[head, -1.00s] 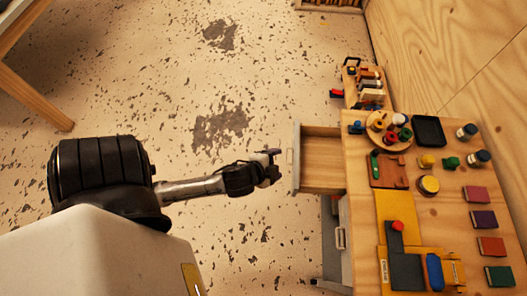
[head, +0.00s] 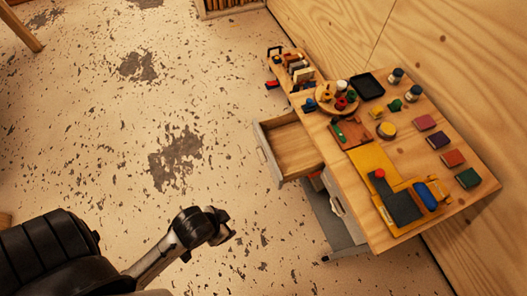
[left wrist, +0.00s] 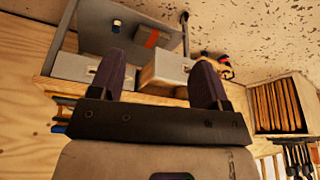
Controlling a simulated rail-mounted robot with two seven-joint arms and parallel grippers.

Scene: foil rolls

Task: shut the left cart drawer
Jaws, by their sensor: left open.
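The cart's open drawer (head: 294,147) sticks out from the cart's near-left side in the head view, with a grey front and a pale wooden inside. It looks empty. Beside it is a second grey drawer front with a handle (head: 337,206), which sits in against the cart. My left gripper (head: 222,228) is apart from the open drawer, below and left of its front. In the left wrist view its two dark fingers (left wrist: 160,82) are spread with nothing between them, and the sticking-out drawer (left wrist: 166,72) shows beyond them. My right gripper is not in view.
The wooden cart top (head: 400,150) carries a round tray, a black tray (head: 367,86), jars, coloured blocks and a yellow board (head: 380,170). A plywood wall (head: 440,70) stands behind it. The speckled floor (head: 220,110) left of the cart is clear.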

